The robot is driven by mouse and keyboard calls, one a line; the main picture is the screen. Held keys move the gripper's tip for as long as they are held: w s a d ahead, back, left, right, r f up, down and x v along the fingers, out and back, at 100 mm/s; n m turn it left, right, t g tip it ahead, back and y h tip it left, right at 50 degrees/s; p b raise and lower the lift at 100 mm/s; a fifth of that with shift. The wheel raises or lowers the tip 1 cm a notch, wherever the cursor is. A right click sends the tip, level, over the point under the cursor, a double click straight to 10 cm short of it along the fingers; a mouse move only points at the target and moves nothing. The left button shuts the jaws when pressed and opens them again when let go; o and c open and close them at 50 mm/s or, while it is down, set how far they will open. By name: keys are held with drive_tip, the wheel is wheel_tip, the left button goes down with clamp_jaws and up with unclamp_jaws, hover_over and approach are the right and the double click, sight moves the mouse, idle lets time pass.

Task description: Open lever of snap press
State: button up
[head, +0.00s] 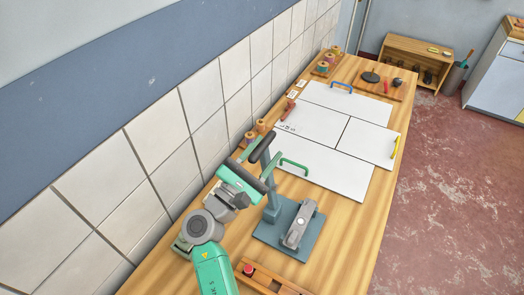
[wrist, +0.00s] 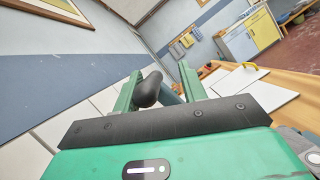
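The snap press stands on the wooden table, with a blue-grey base plate (head: 270,231) and a grey body on it. Its blue-grey upright rises at the left of the plate, and the lever's black grip (head: 262,148) is at the top. My gripper (head: 258,160) is at the lever, with its green fingers spread open. In the wrist view, the black rounded grip (wrist: 148,89) lies between the two fingers of my gripper (wrist: 160,82), nearer the left one. I cannot tell whether it touches that finger. The lower part of the lever is partly hidden.
White panels (head: 335,174) with coloured handles lie on the table behind the press; a green handle (head: 294,163) is close to it. Small spools (head: 255,133) stand along the tiled wall at left. A wooden tray with a red button (head: 249,269) is in front.

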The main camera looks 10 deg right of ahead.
drive_tip(key=shift+a+r, duration=0.1)
drive_tip(key=shift+a, duration=0.05)
drive_tip(key=b+v, duration=0.1)
drive_tip(key=v, duration=0.6)
drive_tip(key=shift+s+a, duration=0.2)
drive_tip(key=shift+a+f, duration=0.1)
drive_tip(key=shift+f, duration=0.1)
